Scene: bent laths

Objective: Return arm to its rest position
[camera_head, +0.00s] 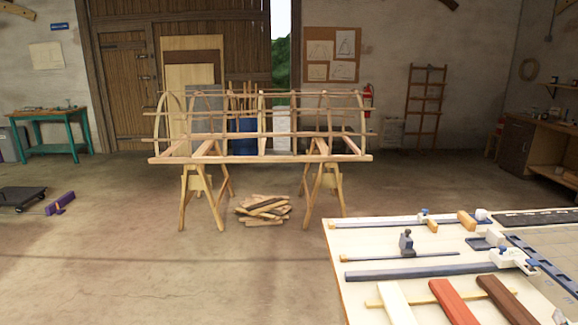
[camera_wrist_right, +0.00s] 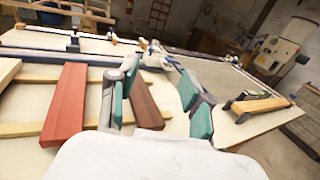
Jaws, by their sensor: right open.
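My right gripper (camera_wrist_right: 157,86) shows only in the right wrist view. Its two teal-padded fingers are spread apart with nothing held between them. A dark brown lath (camera_wrist_right: 146,108) shows in the gap between the fingers, apparently beyond them; I cannot tell the distance. A red lath (camera_wrist_right: 66,105) lies left of the fingers. In the head view, the brown lath (camera_head: 505,299), the red lath (camera_head: 453,302) and a pale lath (camera_head: 396,304) lie side by side on the workbench (camera_head: 350,237). Neither gripper shows in the head view, and my left gripper is in no view.
Clamps (camera_head: 400,273) and a small plane-like tool (camera_head: 406,241) lie on the bench. A lath frame (camera_head: 260,157) stands on trestles further off, with a wood pile (camera_head: 263,209) beneath. Open floor (camera_head: 140,260) lies left of the bench.

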